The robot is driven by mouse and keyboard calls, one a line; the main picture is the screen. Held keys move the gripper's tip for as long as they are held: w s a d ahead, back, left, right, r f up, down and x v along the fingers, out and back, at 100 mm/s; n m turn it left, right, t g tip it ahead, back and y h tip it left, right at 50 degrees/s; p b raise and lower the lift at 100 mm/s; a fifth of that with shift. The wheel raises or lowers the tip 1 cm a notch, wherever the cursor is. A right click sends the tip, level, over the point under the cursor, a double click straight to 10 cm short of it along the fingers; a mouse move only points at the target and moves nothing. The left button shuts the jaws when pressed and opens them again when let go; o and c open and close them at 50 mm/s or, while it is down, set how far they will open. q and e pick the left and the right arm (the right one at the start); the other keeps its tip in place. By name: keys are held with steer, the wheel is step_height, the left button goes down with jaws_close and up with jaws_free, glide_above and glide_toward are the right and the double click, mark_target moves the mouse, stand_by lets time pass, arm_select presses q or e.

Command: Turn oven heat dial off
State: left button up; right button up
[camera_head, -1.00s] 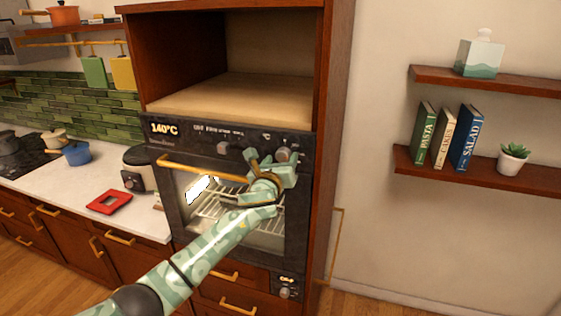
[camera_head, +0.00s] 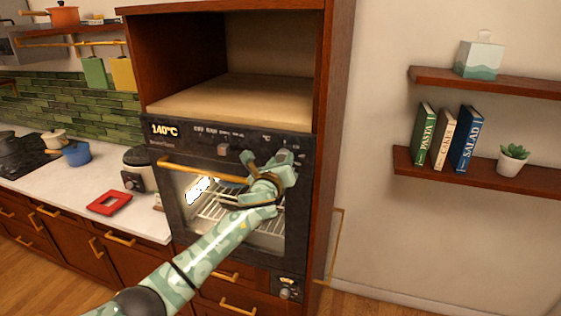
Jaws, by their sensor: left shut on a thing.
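The built-in oven has a dark control panel (camera_head: 190,133) with a lit display (camera_head: 165,130) reading 140°C. A left dial (camera_head: 223,150) shows clear on the panel. The heat dial, at the panel's right under a °C mark, is mostly hidden by my left gripper (camera_head: 277,160). My left gripper is shut on this dial, its fingers up against the panel. Its arm reaches in from the bottom left, across the oven door. My right gripper is not in view.
The oven door handle (camera_head: 195,170) runs just below the panel, close to my left gripper. A lit rack shows through the door glass. A lower knob (camera_head: 287,293) sits beneath the oven. An empty wooden niche (camera_head: 240,97) is above.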

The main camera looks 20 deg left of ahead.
arm_select(q)
steer(key=n+p, duration=0.1)
steer(key=n, duration=0.3)
steer(key=shift+p, duration=0.3)
steer(key=n+p, duration=0.1)
steer(key=n, duration=0.2)
steer(key=shift+n+g, duration=0.3)
steer(key=shift+n, duration=0.1)
steer(key=n+h+p, duration=0.1)
steer(key=n, duration=0.3)
steer(key=shift+a, duration=0.1)
steer(key=shift+n+p, duration=0.6)
steer(key=shift+n, duration=0.8)
steer(key=shift+f, duration=0.1)
steer(key=o, duration=1)
steer(key=shift+s, duration=0.15)
